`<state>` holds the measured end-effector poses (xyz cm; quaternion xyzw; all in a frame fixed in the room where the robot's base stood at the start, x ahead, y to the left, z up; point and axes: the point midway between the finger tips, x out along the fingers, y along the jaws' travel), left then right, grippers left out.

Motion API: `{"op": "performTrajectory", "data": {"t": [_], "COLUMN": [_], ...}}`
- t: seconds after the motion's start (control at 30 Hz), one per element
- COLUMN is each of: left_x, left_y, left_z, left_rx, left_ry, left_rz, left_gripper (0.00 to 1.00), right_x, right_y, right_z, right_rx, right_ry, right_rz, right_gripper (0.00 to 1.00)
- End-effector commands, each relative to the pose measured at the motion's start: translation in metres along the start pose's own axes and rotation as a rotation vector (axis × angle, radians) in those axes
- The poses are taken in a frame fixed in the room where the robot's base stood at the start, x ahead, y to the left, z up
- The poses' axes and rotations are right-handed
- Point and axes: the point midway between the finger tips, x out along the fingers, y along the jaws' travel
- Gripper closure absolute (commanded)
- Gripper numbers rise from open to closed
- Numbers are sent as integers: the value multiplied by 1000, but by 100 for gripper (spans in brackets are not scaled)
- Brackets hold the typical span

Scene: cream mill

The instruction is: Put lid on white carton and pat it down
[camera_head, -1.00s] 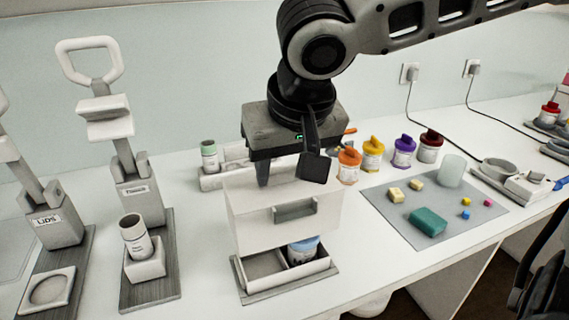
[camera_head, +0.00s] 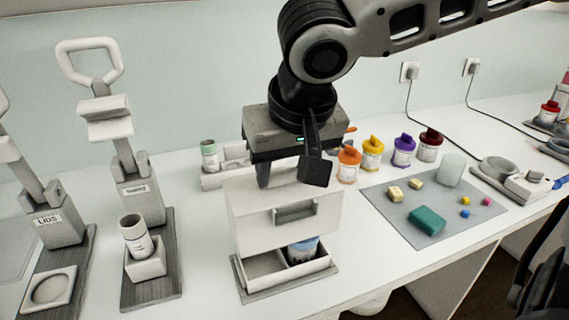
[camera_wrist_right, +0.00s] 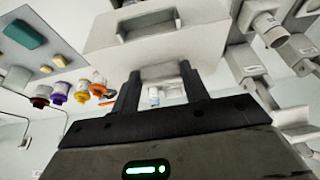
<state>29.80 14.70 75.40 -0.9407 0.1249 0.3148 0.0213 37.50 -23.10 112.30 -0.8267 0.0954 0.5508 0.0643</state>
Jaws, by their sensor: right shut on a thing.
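A white box-shaped lid (camera_head: 262,226) with a cut-out in its front hangs over the white carton (camera_head: 287,284). The carton stands on a grey base, with compartments visible below the lid's front edge. A jar with a blue top (camera_head: 303,252) stands in the right compartment, and the left one looks empty. My right gripper (camera_head: 290,178) is shut on the lid's upper part from above. The lid also fills the top of the right wrist view (camera_wrist_right: 150,50), beyond the gripper's fingers (camera_wrist_right: 162,88). The lid hides the carton's back. My left gripper is not visible.
Capped jars in orange (camera_head: 348,165), yellow (camera_head: 372,153), purple (camera_head: 403,150) and dark red (camera_head: 428,146) stand right of the lid. A grey mat (camera_head: 385,208) holds small blocks. Lever presses (camera_head: 140,190) stand left, one with a jar (camera_head: 134,238). Front counter left of the carton is clear.

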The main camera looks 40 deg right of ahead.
Motion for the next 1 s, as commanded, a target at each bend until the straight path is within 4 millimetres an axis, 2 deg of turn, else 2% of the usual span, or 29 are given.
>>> {"op": "performTrajectory", "data": {"t": [0.47,1.0], "left_x": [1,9], "left_y": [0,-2], "left_z": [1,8], "left_rx": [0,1], "left_ry": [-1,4], "left_rz": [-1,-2], "left_gripper": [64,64], "right_x": [2,17], "right_y": [0,0], "right_z": [1,7], "right_rx": [0,-1], "right_ry": [0,0], "right_rz": [1,1], "right_gripper": [89,89]}}
